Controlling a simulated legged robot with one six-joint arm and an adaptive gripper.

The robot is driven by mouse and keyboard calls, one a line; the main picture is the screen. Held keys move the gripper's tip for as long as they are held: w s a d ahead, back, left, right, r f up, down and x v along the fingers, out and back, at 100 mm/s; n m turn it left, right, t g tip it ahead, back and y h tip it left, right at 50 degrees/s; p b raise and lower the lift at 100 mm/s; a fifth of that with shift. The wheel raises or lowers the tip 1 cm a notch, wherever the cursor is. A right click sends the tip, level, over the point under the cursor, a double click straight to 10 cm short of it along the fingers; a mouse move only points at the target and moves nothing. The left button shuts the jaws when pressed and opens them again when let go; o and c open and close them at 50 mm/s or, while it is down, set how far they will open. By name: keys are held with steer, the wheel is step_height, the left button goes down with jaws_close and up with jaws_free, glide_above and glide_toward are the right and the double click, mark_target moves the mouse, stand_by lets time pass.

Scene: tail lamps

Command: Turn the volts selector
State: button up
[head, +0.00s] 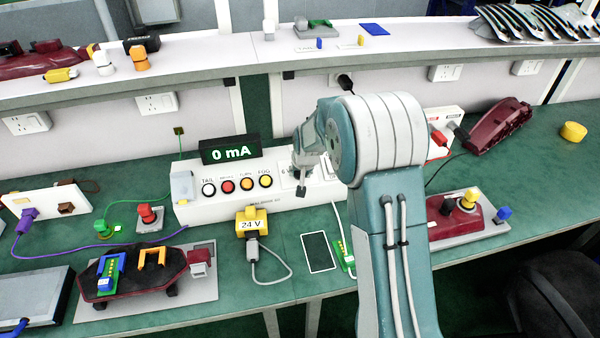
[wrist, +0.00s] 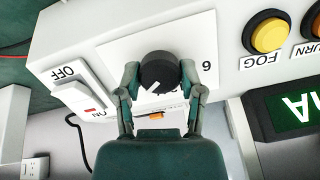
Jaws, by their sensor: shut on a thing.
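The volts selector is a round black knob (wrist: 160,66) with a white pointer mark, on a white plate on the front of the test box (head: 225,207). In the wrist view the pointer mark slants to the lower left, and the label "6" is right of the knob. My gripper (wrist: 158,77) has one finger on each side of the knob and is shut on it. In the head view my gripper (head: 301,176) is at the box's front, and my arm hides part of the panel. The display (head: 231,150) on top reads 0 mA.
An OFF/ON rocker switch (wrist: 82,100) lies left of the knob in the wrist view. The yellow FOG button (wrist: 269,34) lies to its right. On the bench, a yellow 24 V plug (head: 252,223) with a cable stands before the box, near a dark flat panel (head: 318,252).

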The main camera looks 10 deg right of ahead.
steer(key=n, duration=0.5)
steer(key=shift+a+n+h, duration=0.1)
steer(key=shift+n+h, duration=0.3)
steer(key=n, duration=0.4)
steer(key=shift+n, duration=0.3)
steer(key=o, duration=1.2)
steer(key=shift+w+f, duration=0.1)
steer(key=shift+c, duration=0.2)
steer(key=shift+a, duration=0.1)
steer(key=v, duration=1.1)
steer(key=shift+s+a+r+h, duration=0.25)
steer(key=shift+s+r+h, duration=0.05)
steer(key=shift+r, duration=0.05)
steer(key=shift+r, duration=0.1)
